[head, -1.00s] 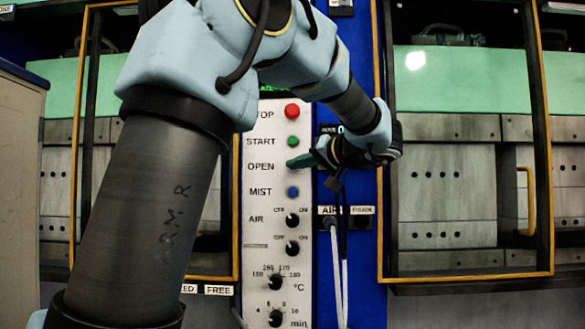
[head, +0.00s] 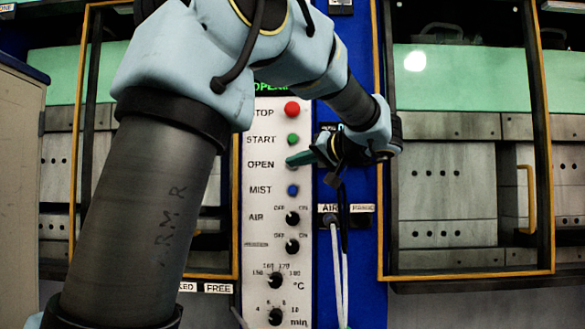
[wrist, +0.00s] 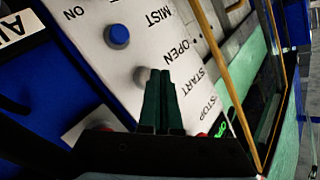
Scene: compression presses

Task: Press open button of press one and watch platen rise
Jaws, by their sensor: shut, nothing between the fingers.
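The white control panel (head: 262,215) has labelled controls. The OPEN button (wrist: 143,76) shows in the wrist view as a pale grey knob beside the OPEN label; the fingers mostly cover it in the head view. My gripper (head: 293,161) is shut and empty, its green fingertips (wrist: 161,74) at the OPEN button; contact is hard to judge. A green display at the panel top reads "OPENI", partly hidden by my arm. The left press has a green upper block (head: 52,75) and grey plates (head: 56,165), largely behind my arm.
The red STOP (head: 292,109), green START (head: 292,139) and blue MIST (head: 293,190) buttons sit close to the fingers. A right press (head: 445,75) stands behind a yellow-edged frame. Hoses (head: 340,265) hang below the AIR socket.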

